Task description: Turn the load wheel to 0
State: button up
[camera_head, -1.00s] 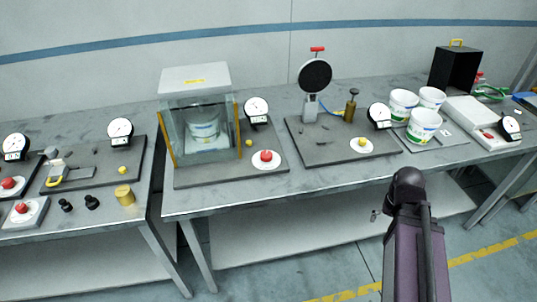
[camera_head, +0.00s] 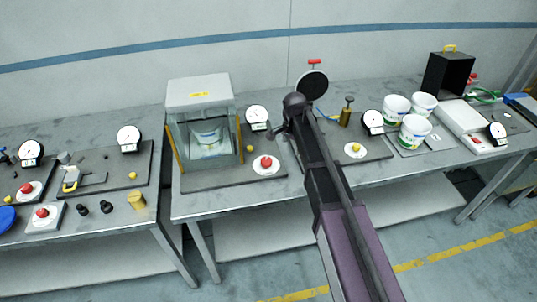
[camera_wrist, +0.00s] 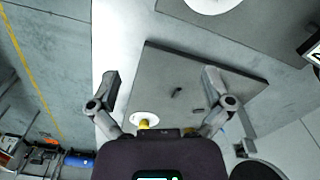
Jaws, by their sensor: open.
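The load wheel is not labelled; I cannot tell for certain which part it is. A yellow knob on a white disc (camera_head: 355,149) sits at the front of the middle dark board; a similar one shows in the wrist view (camera_wrist: 145,120). A round black disc with a red T-handle (camera_head: 312,84) stands at the back of that board, partly hidden by my arm. A white dial gauge (camera_head: 373,121) stands near the knob. My gripper (camera_wrist: 162,78) is open and empty above a dark board (camera_wrist: 195,70).
A glass-walled chamber (camera_head: 203,92) stands left of my arm, beside a red knob (camera_head: 266,162). White tubs (camera_head: 414,131) stand on the right. A brass cylinder (camera_head: 346,111) is close to my arm. A black rounded part (camera_wrist: 258,170) lies at the wrist view's lower right.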

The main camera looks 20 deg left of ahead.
notch_tip(320, 180, up, 2)
jog(key=r+m+p, duration=0.1)
jog(key=m+p, duration=0.1)
send_over(267, 160)
jog(key=shift+w+f, duration=0.15)
jog(key=shift+f, duration=0.1)
jog(key=shift+f+b, duration=0.15)
jog(key=shift+b, duration=0.2)
notch_tip(267, 160, down, 14)
jog(key=b, duration=1.3)
jog(key=shift+r, duration=0.25)
jog(key=c, duration=1.1)
